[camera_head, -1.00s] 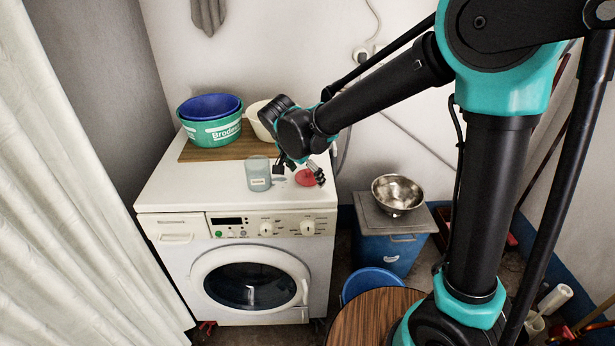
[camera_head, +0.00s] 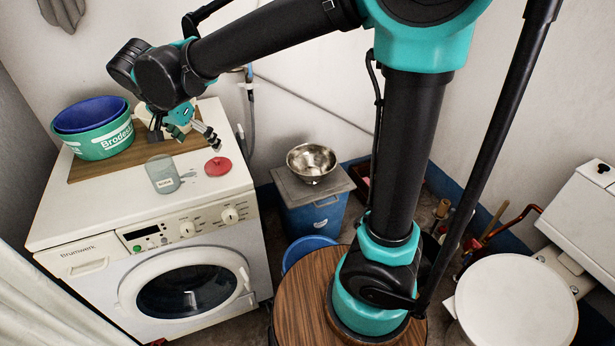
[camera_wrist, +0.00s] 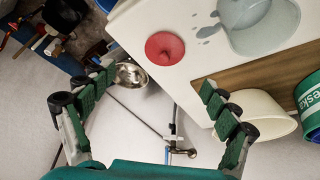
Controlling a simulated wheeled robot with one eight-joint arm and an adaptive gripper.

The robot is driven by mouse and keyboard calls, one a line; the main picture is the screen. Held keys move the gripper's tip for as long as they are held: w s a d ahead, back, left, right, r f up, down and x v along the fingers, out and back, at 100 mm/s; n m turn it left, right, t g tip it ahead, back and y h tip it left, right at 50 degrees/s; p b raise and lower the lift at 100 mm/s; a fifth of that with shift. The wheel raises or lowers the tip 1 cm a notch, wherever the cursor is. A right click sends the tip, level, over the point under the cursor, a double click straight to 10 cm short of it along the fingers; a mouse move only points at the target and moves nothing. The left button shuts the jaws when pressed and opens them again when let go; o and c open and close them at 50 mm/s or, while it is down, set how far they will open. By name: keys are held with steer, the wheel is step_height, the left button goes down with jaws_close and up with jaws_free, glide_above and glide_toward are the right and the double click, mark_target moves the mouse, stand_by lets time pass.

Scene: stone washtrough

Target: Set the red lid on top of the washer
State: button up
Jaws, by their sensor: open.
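The red lid (camera_head: 218,166) lies flat on the white top of the washer (camera_head: 122,204), near its right edge. It also shows in the wrist view (camera_wrist: 165,48), resting on the white surface close to the edge. My gripper (camera_head: 196,148) is open and empty, above the back right part of the washer top, apart from the lid. In the wrist view my gripper's fingers (camera_wrist: 150,115) are spread wide, with the lid beyond them.
A glass jar (camera_head: 162,174) stands left of the lid, with wet-looking spots beside it. Green and blue basins (camera_head: 100,142) sit on a wooden board (camera_head: 85,172) at the back. A cream bowl (camera_wrist: 262,112) is near my fingers. A metal bowl (camera_head: 311,158) stands on a blue bin to the right.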

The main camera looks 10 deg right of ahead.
steer(key=d+f+n+y, duration=0.15)
steer(key=d+f, duration=0.25)
steer(key=d, duration=0.7)
steer(key=d+f+n, duration=0.2)
steer(key=d+f, duration=0.2)
steer(key=d, duration=0.8)
steer(key=s+d+f+n, duration=0.1)
steer(key=s+d+f, duration=0.3)
steer(key=d, duration=0.2)
steer(key=s+d+f+n, duration=0.1)
steer(key=s+d+f, duration=0.3)
steer(key=d, duration=0.3)
steer(key=shift+s+d+f+y, duration=0.2)
steer(key=shift+s+f+y, duration=0.05)
steer(key=shift+y, duration=0.1)
steer(key=shift+n, duration=0.25)
